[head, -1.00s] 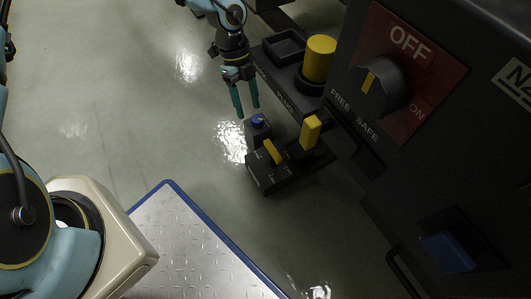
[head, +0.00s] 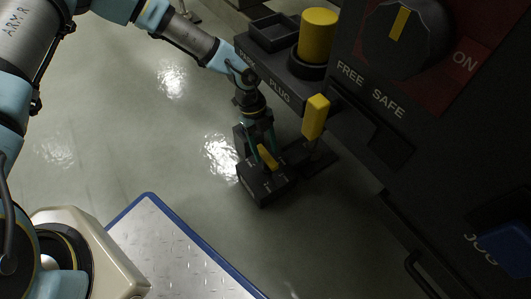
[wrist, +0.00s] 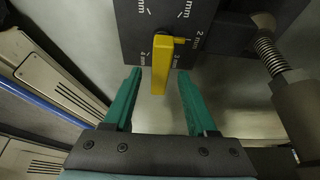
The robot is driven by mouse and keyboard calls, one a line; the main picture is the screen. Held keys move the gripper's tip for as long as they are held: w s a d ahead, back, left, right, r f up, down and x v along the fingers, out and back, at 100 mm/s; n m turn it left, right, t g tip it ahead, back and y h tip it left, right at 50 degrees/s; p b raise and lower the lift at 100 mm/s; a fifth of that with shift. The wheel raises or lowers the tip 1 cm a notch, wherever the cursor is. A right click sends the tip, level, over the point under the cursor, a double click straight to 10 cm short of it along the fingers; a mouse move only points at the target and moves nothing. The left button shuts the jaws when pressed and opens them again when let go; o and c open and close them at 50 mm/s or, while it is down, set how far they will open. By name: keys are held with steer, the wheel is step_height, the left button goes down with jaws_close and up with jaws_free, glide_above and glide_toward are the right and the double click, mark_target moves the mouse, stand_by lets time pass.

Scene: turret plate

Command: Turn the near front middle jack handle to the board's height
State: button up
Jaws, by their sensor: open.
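The yellow jack handle (head: 267,157) sits on a low black box (head: 262,188) near the floor. In the wrist view the handle (wrist: 161,66) stands out from a black dial face (wrist: 135,40) with white mm marks. A thin yellow pointer (wrist: 182,40) beside it points right, close to the "2 mm" mark. My gripper (head: 262,148) is at the box, with its teal fingers pointing down at the handle. In the wrist view my gripper (wrist: 160,90) is open, one finger either side of the handle's end, with gaps showing on both sides.
A taller yellow lever (head: 316,117) stands just right of the box. A black shelf with a tray (head: 273,32) and a yellow cylinder (head: 317,36) juts out above. The dark cabinet (head: 400,150) fills the right. A blue-edged metal plate (head: 170,250) lies at lower left. A spring (wrist: 270,52) shows at right in the wrist view.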

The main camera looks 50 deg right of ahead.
steer(key=shift+s+f, duration=0.15)
steer(key=shift+f, duration=0.25)
steer(key=shift+c, duration=0.2)
jaws_close()
